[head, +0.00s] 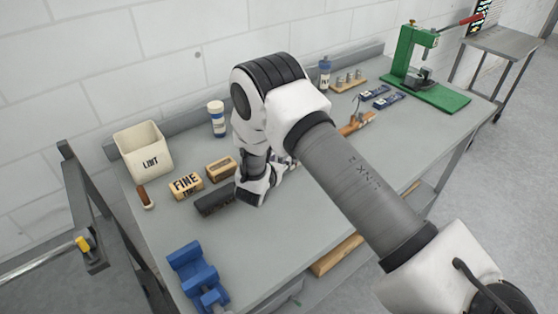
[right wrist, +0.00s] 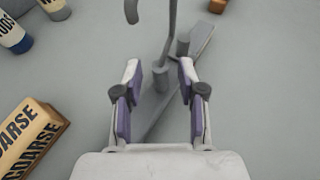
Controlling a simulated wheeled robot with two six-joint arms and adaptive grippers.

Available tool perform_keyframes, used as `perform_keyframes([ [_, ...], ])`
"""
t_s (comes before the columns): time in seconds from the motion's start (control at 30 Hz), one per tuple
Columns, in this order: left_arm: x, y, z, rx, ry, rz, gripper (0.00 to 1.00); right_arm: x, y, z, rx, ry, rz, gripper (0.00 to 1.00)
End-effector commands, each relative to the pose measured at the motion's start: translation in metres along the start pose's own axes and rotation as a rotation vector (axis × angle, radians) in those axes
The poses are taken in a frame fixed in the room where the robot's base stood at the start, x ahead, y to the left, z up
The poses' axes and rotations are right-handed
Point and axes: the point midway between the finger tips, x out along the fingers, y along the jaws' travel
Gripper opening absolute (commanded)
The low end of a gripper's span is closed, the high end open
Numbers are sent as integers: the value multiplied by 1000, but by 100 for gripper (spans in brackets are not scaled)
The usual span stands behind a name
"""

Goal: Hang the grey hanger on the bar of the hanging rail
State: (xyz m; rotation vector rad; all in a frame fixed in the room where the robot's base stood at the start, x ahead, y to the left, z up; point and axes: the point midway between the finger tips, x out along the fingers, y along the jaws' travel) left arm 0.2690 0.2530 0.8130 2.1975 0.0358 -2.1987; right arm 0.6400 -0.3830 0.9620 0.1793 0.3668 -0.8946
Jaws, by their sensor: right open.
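The grey hanger (right wrist: 205,45) shows in the right wrist view as a long flat bar with short round pegs, and a thin stem rises from it. A curved grey hook end (right wrist: 131,10) shows at the top edge; the top of the hook is out of view. My right gripper (right wrist: 160,85) is open, with its fingers on either side of the hanger's near part and gaps at both sides. In the head view my right gripper (head: 258,185) is low over the bench and mostly hides the hanger. A dark frame with a silver bar (head: 40,262), apparently the hanging rail, stands at the left.
The grey bench (head: 240,255) holds a LINT bin (head: 143,152), a FINE block (head: 186,185), a dark block (head: 214,200), a blue vise (head: 197,275), and a green press (head: 425,75). A COARSE block (right wrist: 30,140) lies left of my right gripper.

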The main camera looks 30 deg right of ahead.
Motion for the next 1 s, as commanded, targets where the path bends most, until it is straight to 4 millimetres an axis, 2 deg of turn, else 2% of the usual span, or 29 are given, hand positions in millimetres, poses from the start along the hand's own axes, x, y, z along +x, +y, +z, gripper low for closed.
perform_keyframes([
  [0.3, -29, 0, 0, 0, 0, 0, 0, -80, 2, 4, -9, -1, 6, 40],
  [0.43, -38, 0, 0, 0, 0, 0, 0, -105, 1, 4, -5, -2, 5, 40],
  [0.6, -40, 0, 0, 0, 0, 0, 0, -117, 0, 1, -2, -1, 1, 40],
  [1.0, -39, 0, 0, 0, 0, 0, 0, -117, 0, 0, -1, 0, 1, 40],
])
